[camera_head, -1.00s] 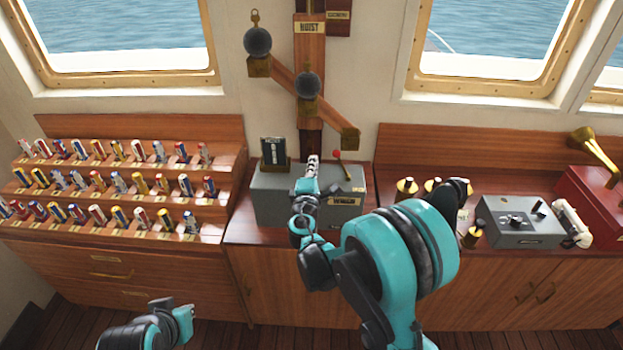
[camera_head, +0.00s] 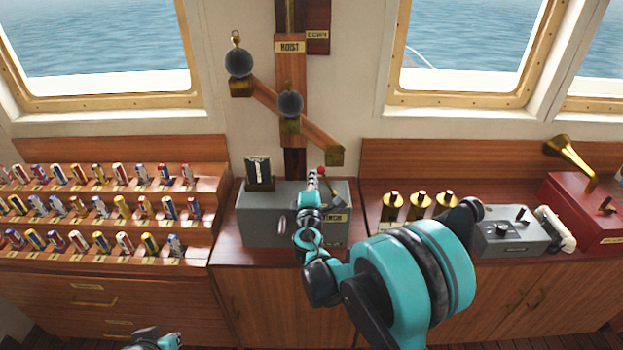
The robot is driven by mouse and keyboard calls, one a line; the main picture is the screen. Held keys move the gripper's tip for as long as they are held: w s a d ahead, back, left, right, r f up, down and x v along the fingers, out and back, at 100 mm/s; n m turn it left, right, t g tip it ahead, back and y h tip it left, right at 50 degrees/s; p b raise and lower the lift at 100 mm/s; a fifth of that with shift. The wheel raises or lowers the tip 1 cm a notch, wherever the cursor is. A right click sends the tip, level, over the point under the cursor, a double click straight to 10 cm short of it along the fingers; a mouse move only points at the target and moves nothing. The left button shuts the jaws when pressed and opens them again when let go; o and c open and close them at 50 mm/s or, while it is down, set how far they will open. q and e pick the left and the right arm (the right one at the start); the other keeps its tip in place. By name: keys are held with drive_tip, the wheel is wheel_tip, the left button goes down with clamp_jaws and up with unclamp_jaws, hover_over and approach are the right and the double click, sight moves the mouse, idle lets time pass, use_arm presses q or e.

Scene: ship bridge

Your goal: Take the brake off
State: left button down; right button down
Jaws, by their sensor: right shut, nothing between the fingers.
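The grey winch box (camera_head: 265,217) stands on the wooden cabinet in the middle, with a small dark sign at its back left. A lever with a red knob (camera_head: 321,170) rises from the box top; most of its stem is hidden behind my gripper. A label on the box front is partly covered by my arm. My right gripper (camera_head: 313,182) is shut and empty, its fingertips right beside the red knob; I cannot tell whether they touch. My left arm shows only a little at the bottom edge; its fingers cannot be made out.
Above the box hangs the hoist board (camera_head: 291,85) with dark balls on a slanted arm. Racks of coloured flags (camera_head: 100,215) stand at left. Brass weights (camera_head: 420,204), a grey switch box (camera_head: 510,232) and a red box (camera_head: 590,215) with a brass horn stand at right.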

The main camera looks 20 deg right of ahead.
drive_tip(key=shift+d+r+m, duration=0.15)
drive_tip(key=shift+m, duration=0.15)
drive_tip(key=shift+s+d+r+m+p, duration=0.2)
drive_tip(key=shift+d+r+m, duration=0.1)
drive_tip(key=shift+d+m, duration=0.3)
drive_tip(key=shift+s+d+r+m+p, duration=0.15)
drive_tip(key=shift+d+r+m, duration=0.15)
drive_tip(key=shift+d+m, duration=0.25)
drive_tip(key=s+d+m, duration=0.1)
drive_tip(key=d+m, duration=0.5)
drive_tip(key=m, duration=0.1)
drive_tip(key=shift+s+r, duration=0.2)
drive_tip(key=shift+s, duration=0.2)
drive_tip(key=shift+d, duration=0.1)
